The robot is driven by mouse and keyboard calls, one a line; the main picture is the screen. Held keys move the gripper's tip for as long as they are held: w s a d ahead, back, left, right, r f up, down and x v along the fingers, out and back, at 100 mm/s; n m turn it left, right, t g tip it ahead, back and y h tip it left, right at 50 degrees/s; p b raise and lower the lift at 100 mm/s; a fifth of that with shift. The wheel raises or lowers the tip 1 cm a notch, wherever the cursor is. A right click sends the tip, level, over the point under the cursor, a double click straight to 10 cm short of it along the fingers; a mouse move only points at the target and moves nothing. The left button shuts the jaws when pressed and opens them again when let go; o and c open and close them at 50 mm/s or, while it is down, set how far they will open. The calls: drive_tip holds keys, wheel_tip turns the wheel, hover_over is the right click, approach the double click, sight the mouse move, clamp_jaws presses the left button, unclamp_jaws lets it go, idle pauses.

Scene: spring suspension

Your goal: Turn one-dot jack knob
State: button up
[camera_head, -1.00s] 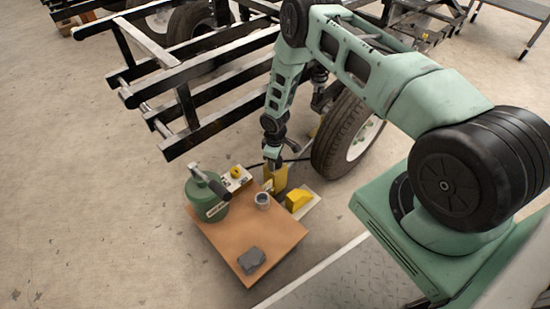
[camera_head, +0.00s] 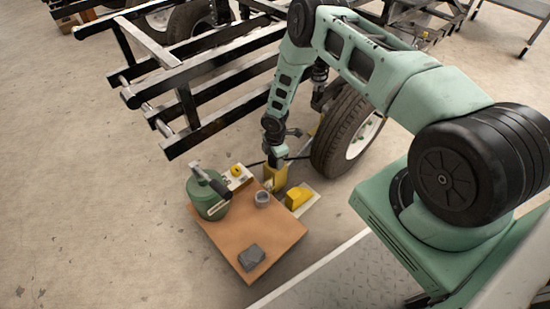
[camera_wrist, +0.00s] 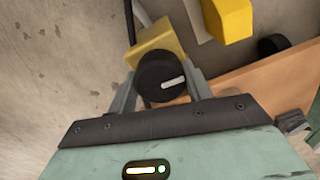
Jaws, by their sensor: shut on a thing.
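A black round knob (camera_wrist: 150,88) with a white pointer line shows in the wrist view, on the near side of a yellow block-shaped jack housing (camera_wrist: 158,42). My gripper (camera_wrist: 163,78) has one finger on each side of the knob and is shut on it. The white line points to the right and slightly up. In the head view my gripper (camera_head: 276,159) is over the yellow housing (camera_head: 275,177) at the board's back right edge, and the knob is hidden or too small to make out. I cannot see any dot mark.
An orange-brown board (camera_head: 225,240) holds a green canister (camera_head: 207,197), a grey cup (camera_head: 262,198) and a grey block (camera_head: 251,257). A second yellow block (camera_head: 298,198) stands beside it on a pale plate. A wheel (camera_head: 345,135) and black frame rails (camera_head: 195,130) are close behind.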

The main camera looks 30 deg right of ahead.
drive_tip(key=shift+n, duration=0.5)
drive_tip(key=o, duration=1)
wheel_tip(320, 180, up, 17)
drive_tip(key=p, duration=0.6)
drive_tip(key=shift+r, duration=0.2)
